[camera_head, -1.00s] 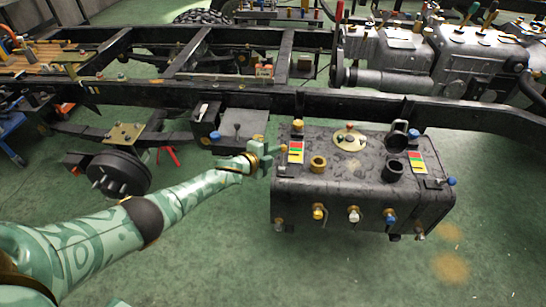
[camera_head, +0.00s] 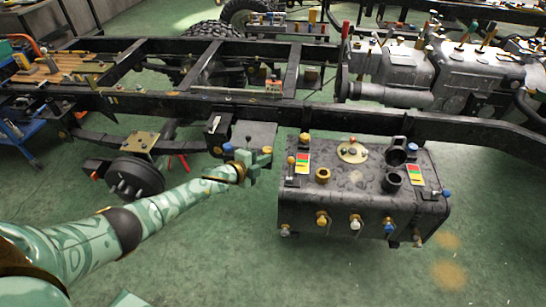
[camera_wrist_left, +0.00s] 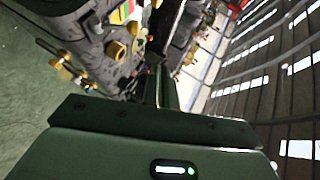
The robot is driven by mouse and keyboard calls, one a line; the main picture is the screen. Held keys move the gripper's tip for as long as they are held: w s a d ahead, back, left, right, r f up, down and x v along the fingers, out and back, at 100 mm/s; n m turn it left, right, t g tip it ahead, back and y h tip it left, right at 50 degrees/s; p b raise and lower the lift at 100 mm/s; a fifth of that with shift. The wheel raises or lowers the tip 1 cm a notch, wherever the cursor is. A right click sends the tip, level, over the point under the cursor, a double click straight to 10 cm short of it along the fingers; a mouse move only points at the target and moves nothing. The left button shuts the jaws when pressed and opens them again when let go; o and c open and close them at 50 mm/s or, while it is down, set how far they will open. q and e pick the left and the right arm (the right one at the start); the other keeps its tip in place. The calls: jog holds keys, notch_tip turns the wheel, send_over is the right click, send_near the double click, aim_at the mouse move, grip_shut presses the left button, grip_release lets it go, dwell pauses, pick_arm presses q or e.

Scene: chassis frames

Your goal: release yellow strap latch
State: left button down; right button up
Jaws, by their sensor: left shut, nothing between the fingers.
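The black tank (camera_head: 340,200) hangs beside the chassis rail. On its top left, next to a red-yellow-green label (camera_head: 302,162), stand a yellow knob (camera_head: 305,138) and an orange-yellow knob (camera_head: 291,160) on a small black lever. I cannot tell for sure which one is the strap latch. My left gripper (camera_head: 264,159) is shut and empty, just left of the tank and apart from these knobs. In the left wrist view its shut fingers (camera_wrist_left: 158,88) point along the rail, with the label (camera_wrist_left: 122,12) to their left. My right gripper is not in view.
The long black chassis rail (camera_head: 340,115) runs behind the tank. A dark box (camera_head: 257,133) is fixed to it behind my gripper. A brass neck (camera_head: 322,175) and a black filler neck (camera_head: 392,182) stand up from the tank. The green floor in front is clear.

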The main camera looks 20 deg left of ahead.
pick_arm(q)
jog(key=s+r, duration=0.1)
jog(key=s+a+r+p, duration=0.1)
jog(key=shift+s+a+r, duration=0.15)
jog(key=shift+s+a, duration=0.05)
jog(key=shift+s, duration=0.15)
jog(key=s+a+f+n+g+y, duration=0.1)
jog(key=s+a+f+n+y, duration=0.1)
jog(key=s+a+f+n, duration=0.3)
jog(key=s+f+n+g+y, duration=0.1)
jog(key=f+n+y, duration=0.1)
jog(key=f, duration=0.5)
jog(key=s+f+n+g+y, duration=0.1)
jog(key=s+f+n+g, duration=0.25)
jog(key=s+f, duration=0.75)
jog(key=s+d+f+n+g, duration=0.1)
jog(key=s+d+f+g, duration=0.1)
jog(key=s, duration=1.2)
jog(key=s+d+f+n+g, duration=0.2)
jog(key=s+d+f+g, duration=0.1)
jog(key=s, duration=1.1)
jog(key=s+d+f+n+g, duration=0.2)
jog(key=s+d+f, duration=0.3)
jog(key=s, duration=0.9)
jog(key=shift+s+f, duration=0.25)
jog(key=shift+f, duration=0.35)
jog(key=shift+g, duration=0.25)
